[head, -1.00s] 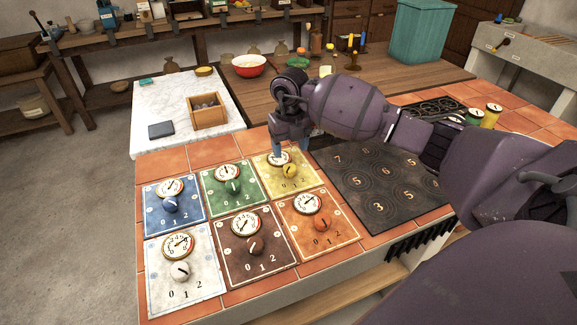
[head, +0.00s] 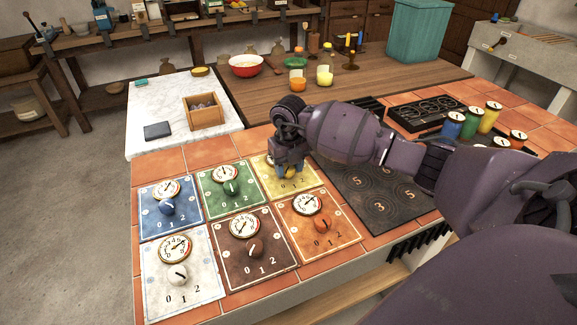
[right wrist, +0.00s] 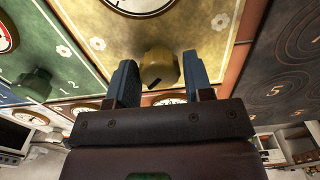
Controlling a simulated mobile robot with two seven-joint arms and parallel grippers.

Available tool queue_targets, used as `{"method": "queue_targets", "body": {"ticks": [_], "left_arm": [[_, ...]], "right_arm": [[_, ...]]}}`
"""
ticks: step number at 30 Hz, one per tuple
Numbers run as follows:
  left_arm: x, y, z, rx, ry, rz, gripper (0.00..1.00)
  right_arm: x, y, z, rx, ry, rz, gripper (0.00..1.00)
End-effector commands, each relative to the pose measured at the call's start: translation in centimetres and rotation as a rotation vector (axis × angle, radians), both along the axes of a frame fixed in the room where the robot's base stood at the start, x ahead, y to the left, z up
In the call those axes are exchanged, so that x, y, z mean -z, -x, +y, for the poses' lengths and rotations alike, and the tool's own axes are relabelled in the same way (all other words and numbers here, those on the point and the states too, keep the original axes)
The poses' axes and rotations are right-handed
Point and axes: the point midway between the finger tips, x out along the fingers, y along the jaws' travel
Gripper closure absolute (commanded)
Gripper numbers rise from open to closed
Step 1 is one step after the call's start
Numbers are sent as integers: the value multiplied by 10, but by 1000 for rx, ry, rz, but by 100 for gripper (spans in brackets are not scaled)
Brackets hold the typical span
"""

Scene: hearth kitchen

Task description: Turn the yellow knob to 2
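The yellow panel (head: 309,179) is at the back right of a group of panels on the tiled counter. Its digits 0, 1, 2 run along its front edge. The yellow knob (right wrist: 158,68) shows in the right wrist view, with a dark pointer mark. Its setting cannot be read. My right gripper (right wrist: 160,66) is open, with one blue finger on each side of the knob and a gap visible on both sides. In the head view my right gripper (head: 288,171) covers most of the knob and the panel's gauge. My left gripper is not in view.
The green panel (head: 214,205) with its green knob (head: 231,188) lies left of the yellow one, and the orange panel (head: 343,238) lies in front. A dark hob plate (head: 350,197) lies to the right, under my right arm. Several coloured canisters stand further right.

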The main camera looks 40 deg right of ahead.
Motion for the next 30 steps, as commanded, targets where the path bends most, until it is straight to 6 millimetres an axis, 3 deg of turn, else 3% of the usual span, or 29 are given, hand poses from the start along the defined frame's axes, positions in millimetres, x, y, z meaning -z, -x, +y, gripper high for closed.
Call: {"method": "queue_targets", "body": {"ticks": [1,6,17,30], "left_arm": [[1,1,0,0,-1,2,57],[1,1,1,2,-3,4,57],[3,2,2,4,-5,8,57],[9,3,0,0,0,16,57]], "right_arm": [[0,0,0,0,0,0,61],[0,0,0,0,0,0,84],[0,0,-1,-74,2,0,84],[1,0,-1,-433,2,3,84]]}}
